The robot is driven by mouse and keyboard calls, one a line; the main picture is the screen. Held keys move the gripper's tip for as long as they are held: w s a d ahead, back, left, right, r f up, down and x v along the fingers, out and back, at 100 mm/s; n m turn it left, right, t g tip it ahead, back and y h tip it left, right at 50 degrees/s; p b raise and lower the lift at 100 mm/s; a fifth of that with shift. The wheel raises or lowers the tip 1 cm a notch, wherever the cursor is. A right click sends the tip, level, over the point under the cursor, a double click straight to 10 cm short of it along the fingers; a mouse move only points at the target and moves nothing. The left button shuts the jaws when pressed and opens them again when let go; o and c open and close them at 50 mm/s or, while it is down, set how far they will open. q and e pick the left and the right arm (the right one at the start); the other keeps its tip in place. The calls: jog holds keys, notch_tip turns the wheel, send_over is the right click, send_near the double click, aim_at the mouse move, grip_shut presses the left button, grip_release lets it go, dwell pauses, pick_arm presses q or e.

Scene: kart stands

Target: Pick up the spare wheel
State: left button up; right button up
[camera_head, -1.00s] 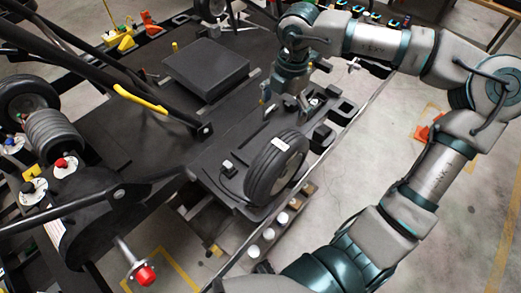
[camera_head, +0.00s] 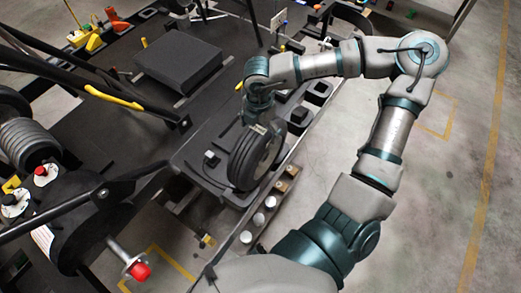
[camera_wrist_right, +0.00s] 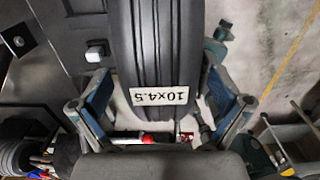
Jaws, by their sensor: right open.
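The spare wheel (camera_head: 243,164) is a black tyre standing upright on the front of the black kart-stand deck in the head view. Its tread carries a white label reading 10x4.5, and this tyre (camera_wrist_right: 158,45) fills the upper middle of the right wrist view. My right gripper (camera_head: 257,116) is directly over the top of the wheel. In the wrist view my right gripper (camera_wrist_right: 160,88) is open, with one finger on each side of the tyre and visible gaps. The fingertips are mostly hidden in the head view. My left gripper is out of view.
A flat black box (camera_head: 180,62) lies on the deck behind the wheel. Black square holders (camera_head: 300,115) stand right of it, and several light cylinders (camera_head: 258,220) line the front edge. A red-tipped shaft (camera_head: 139,270) sticks out at lower left. Open floor lies to the right.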

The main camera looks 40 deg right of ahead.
jog(key=shift+a+f, duration=0.2)
jog(key=shift+f, duration=0.45)
jog(key=shift+a+f, duration=0.2)
jog(key=shift+f, duration=0.4)
jog(key=shift+d, duration=0.35)
jog(key=c, duration=1.5)
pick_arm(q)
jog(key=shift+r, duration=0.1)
pick_arm(e)
jog(key=shift+a, duration=0.1)
jog(key=shift+c, duration=0.3)
jog(key=shift+r, duration=0.15)
jog(key=shift+w+r, duration=0.2)
jog(key=shift+r, duration=0.3)
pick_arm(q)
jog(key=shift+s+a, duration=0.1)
pick_arm(e)
notch_tip(320, 180, up, 27)
jog(key=shift+s, duration=0.15)
